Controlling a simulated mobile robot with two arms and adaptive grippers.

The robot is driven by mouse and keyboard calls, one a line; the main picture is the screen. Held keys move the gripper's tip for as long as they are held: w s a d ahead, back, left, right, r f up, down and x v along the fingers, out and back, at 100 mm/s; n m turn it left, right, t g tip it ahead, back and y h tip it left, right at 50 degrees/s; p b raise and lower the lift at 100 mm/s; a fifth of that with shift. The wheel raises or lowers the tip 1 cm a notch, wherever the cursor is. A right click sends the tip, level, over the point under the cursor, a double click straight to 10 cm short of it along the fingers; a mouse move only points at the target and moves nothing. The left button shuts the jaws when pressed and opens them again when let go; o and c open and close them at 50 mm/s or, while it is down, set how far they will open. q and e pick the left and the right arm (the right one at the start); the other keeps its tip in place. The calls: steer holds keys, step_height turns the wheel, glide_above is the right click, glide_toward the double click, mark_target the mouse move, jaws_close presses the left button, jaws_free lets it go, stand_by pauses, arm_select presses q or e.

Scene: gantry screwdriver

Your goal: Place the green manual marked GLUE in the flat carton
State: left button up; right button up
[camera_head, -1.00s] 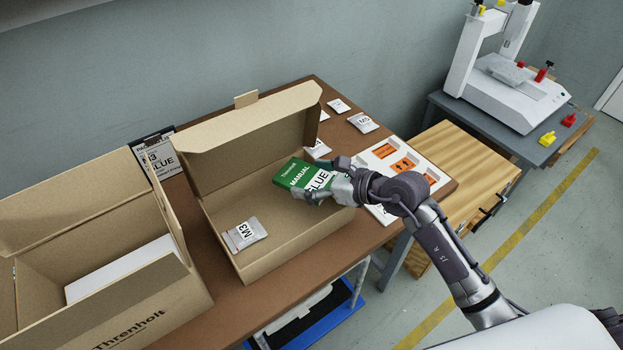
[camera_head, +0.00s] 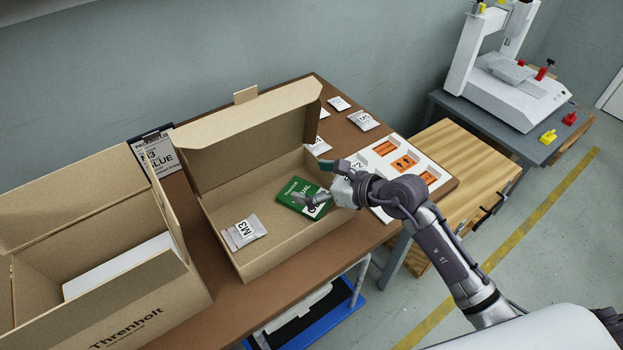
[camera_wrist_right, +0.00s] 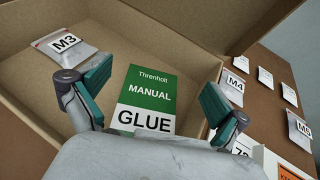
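The green and white manual marked GLUE (camera_head: 304,197) lies in the open flat carton (camera_head: 245,262), toward its right end. It also shows in the right wrist view (camera_wrist_right: 147,100), flat on the carton floor. My right gripper (camera_head: 326,183) is open above the manual. In the right wrist view its fingers (camera_wrist_right: 150,92) stand wide apart on either side of the manual, with nothing between them at the tips. The manual's lower edge is hidden by the gripper. My left gripper is not in view.
A grey M3 packet (camera_head: 243,232) lies in the carton's left part. A taller open box (camera_head: 150,315) stands to the left. A white tray with orange cards (camera_head: 440,180) and several packets (camera_head: 363,121) lie right of and behind the carton. The carton's raised lid (camera_head: 250,135) stands behind.

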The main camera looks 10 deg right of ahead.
steer(key=shift+r, duration=0.15)
steer(key=shift+s+d+r+p, duration=0.8)
steer(key=shift+r+p, duration=0.15)
steer(key=shift+r, duration=0.1)
steer(key=p+v, duration=0.1)
steer(key=v, duration=0.8)
steer(key=shift+s+d, duration=0.15)
steer(key=shift+s, duration=0.05)
